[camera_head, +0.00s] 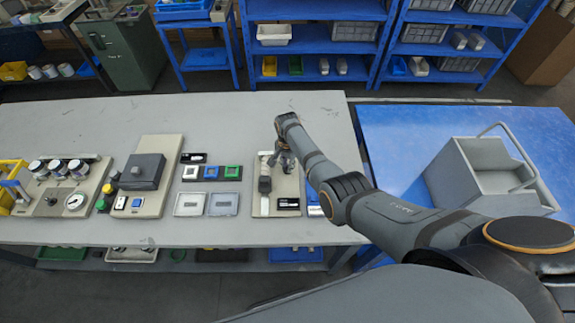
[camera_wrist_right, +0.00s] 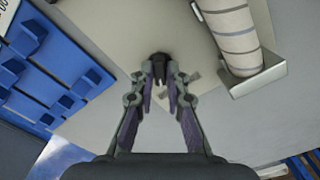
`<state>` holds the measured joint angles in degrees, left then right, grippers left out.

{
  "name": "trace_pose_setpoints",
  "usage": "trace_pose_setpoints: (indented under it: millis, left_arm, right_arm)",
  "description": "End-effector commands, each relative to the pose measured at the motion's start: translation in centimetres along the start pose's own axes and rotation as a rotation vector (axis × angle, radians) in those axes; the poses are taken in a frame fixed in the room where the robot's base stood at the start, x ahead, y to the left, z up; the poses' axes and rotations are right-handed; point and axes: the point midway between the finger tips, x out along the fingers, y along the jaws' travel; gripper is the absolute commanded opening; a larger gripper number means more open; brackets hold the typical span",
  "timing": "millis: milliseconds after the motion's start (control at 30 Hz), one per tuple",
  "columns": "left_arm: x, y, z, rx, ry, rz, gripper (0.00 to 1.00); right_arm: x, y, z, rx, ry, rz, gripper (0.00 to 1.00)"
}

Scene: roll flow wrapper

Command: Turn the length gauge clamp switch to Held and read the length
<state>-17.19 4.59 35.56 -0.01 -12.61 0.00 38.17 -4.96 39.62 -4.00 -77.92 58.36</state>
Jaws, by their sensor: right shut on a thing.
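The length gauge panel (camera_head: 291,184) is a beige plate on the grey table, with a dark readout (camera_head: 288,203) at its lower right; its text is too small to read. A pale, banded cylinder in a metal holder lies along the panel's left side (camera_head: 264,186); it also shows in the right wrist view (camera_wrist_right: 235,35). My right gripper (camera_head: 283,160) is over the panel's upper part. In the right wrist view the gripper (camera_wrist_right: 160,80) is shut on a small dark clamp switch (camera_wrist_right: 159,65) on the beige surface. The switch's position marks cannot be read. My left gripper is out of view.
Left of the panel stand a row of colored buttons (camera_head: 211,172), two clear-lidded trays (camera_head: 224,204), a dark box unit (camera_head: 144,171) and a gauge unit (camera_head: 74,202). A blue table with a grey bin (camera_head: 487,152) is at right. The table's back is clear.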

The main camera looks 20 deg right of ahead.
Motion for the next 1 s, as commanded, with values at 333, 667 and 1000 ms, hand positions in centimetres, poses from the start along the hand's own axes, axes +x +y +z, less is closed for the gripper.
trace_pose_setpoints:
  millis: [333,667,1000]
  left_arm:
    - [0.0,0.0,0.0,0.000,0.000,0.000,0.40]
    - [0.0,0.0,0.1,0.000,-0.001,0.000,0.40]
    - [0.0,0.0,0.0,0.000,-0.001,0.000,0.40]
  right_arm:
    - [0.0,0.0,0.0,0.000,0.000,-0.001,0.37]
    - [-1.0,-0.1,0.0,0.000,0.001,-0.002,0.37]
    - [-8.8,-0.1,0.0,0.000,0.002,-0.005,0.37]
